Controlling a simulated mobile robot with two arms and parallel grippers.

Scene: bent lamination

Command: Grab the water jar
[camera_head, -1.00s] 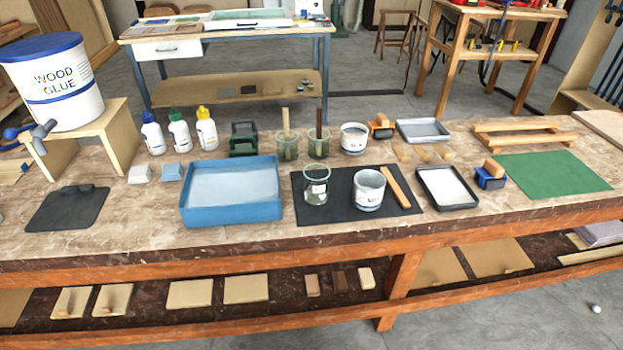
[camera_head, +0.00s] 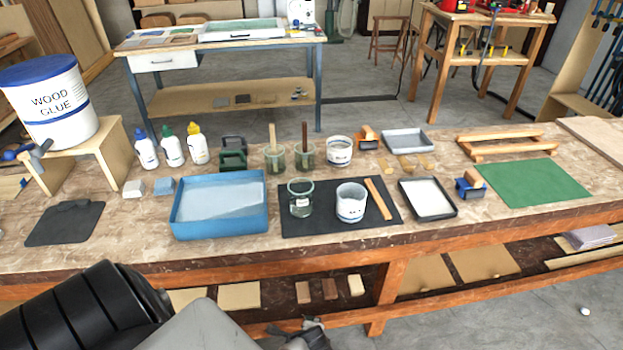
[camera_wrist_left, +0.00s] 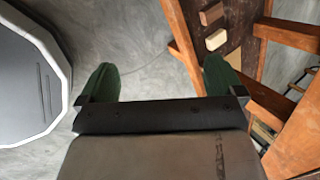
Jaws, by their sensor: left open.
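A clear glass jar with a small label, which looks like the water jar (camera_head: 300,199), stands upright on a black mat (camera_head: 330,224) on the workbench. A white labelled tub (camera_head: 351,203) stands to its right, apart from it. My left gripper (camera_head: 303,334) is at the bottom edge of the head view, below and in front of the bench, well short of the jar. In the left wrist view its two green fingers (camera_wrist_left: 160,78) are spread apart with only floor between them. The jar is not in the left wrist view. My right gripper is not in view.
A blue tray (camera_head: 218,232) stands left of the jar. Behind it are two jars holding brushes (camera_head: 275,159). A wooden stick (camera_head: 378,198) lies right of the tub. The bench's front edge (camera_head: 440,237) and lower shelf (camera_head: 280,284) are near my left gripper.

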